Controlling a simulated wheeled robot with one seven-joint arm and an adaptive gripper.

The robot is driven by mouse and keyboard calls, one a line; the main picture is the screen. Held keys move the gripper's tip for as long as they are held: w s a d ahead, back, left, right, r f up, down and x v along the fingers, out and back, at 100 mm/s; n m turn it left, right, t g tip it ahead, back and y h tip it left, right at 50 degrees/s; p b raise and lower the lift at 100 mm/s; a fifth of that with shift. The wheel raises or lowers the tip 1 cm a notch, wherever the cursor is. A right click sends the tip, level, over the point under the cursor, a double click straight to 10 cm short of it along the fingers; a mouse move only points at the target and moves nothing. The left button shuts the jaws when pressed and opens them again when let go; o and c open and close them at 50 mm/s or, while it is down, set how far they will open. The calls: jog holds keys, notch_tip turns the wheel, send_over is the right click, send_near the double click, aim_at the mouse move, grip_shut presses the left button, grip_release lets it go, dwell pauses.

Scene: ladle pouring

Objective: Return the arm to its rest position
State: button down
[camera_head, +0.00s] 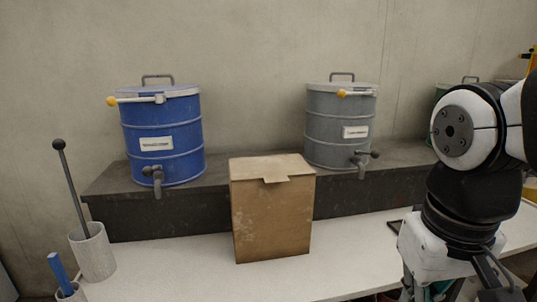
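My arm is at the right side, with its white and black links bent downward. My gripper (455,285) hangs at the bottom right, over the front of the white table (340,272). Its fingertips are cut off by the lower edge, so I cannot see whether it is open or shut or holds anything.
A blue drum (185,138) and a grey drum (325,127), both with taps, stand on a dark ledge (125,212). A cardboard box (272,215) stands in front. At left, a speckled holder (94,256) contains a ball-topped rod (70,185); a blue stick (59,270) stands nearby.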

jog(key=s+f, duration=0.2)
jog(key=s, duration=0.9)
notch_tip(320, 180, up, 22)
jog(key=t+p, duration=0.3)
jog(key=p, duration=1.7)
jog(key=shift+d+r+y+p, duration=0.25)
jog(key=shift+y+p, duration=0.05)
